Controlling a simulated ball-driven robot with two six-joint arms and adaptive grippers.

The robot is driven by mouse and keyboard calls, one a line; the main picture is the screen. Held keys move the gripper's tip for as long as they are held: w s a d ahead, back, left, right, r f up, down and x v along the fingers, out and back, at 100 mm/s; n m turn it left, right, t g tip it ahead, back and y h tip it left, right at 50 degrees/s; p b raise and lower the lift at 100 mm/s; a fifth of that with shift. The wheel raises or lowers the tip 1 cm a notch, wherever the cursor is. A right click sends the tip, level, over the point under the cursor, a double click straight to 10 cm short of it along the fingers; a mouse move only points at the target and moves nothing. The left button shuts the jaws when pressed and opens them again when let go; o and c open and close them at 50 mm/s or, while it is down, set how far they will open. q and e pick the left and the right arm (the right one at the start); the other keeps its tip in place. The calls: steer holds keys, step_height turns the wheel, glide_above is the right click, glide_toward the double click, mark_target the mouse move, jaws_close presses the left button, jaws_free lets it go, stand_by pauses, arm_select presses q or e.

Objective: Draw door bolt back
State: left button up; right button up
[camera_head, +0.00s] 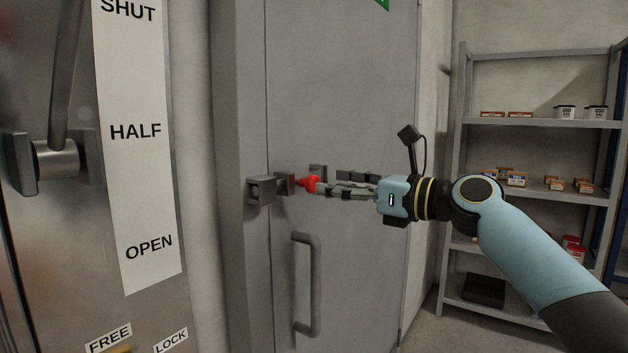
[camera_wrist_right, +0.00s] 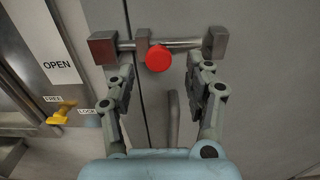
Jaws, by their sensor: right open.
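The door bolt is a metal bar (camera_wrist_right: 182,44) with a red knob (camera_head: 309,184), mounted across the edge of the grey door (camera_head: 340,90). In the right wrist view the red knob (camera_wrist_right: 159,58) sits between my right fingers, nearer the bar's left end. The bar runs from the keeper block (camera_head: 262,190) on the frame, at the left, to a bracket (camera_wrist_right: 216,43) at the right. My right gripper (camera_head: 318,188) is open at the knob; in the right wrist view its fingers (camera_wrist_right: 160,82) stand apart on both sides, with gaps to the knob. My left gripper is not in view.
A vertical door handle (camera_head: 314,285) stands out below the bolt. At the left is a metal panel with a lever (camera_head: 62,90) and a SHUT, HALF, OPEN label strip (camera_head: 135,185). A shelf rack (camera_head: 540,122) with small boxes stands at the right.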

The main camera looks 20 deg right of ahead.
mark_target(316, 182)
steer(key=x, duration=0.4)
steer(key=shift+a+r, duration=0.1)
steer(key=shift+a, duration=0.15)
steer(key=shift+w+a, duration=0.25)
steer(key=shift+w, duration=0.2)
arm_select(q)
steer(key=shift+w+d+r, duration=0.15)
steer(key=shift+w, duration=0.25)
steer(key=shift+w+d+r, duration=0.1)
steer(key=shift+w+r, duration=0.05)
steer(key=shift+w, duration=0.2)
arm_select(e)
steer(key=shift+c, duration=1.1)
jaws_close()
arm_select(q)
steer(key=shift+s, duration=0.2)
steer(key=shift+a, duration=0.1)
